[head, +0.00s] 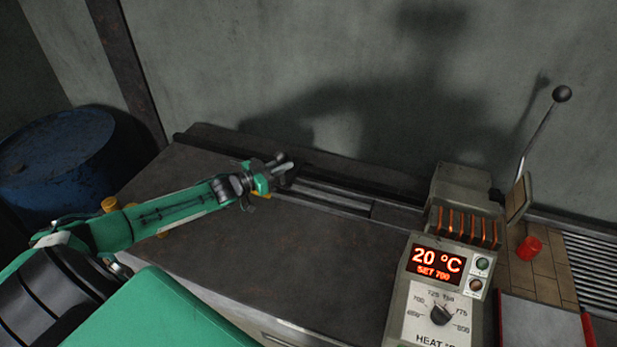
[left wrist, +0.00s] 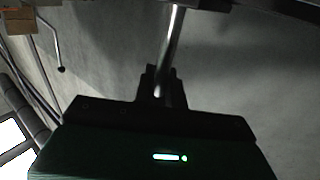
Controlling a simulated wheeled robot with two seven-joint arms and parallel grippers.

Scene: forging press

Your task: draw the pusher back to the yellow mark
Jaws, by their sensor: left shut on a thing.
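My left gripper (head: 274,170) reaches over the bench to the near end of a long metal track (head: 340,196). It is shut on the pusher's handle, a bright metal bar (left wrist: 173,40) that runs down between the dark fingers (left wrist: 158,85) in the left wrist view. In the head view the gripper hides most of the pusher. A small yellow patch (head: 262,194) shows just below the gripper; I cannot tell whether it is the yellow mark. My right gripper is not in view.
A heater box (head: 440,290) reads 20 °C, set 700, beside glowing orange bars (head: 464,224). A red cylinder (head: 529,247) sits on bricks at the right. A ball-topped lever (head: 540,130) rises behind. A blue drum (head: 55,165) stands left. The bench front (head: 290,265) is clear.

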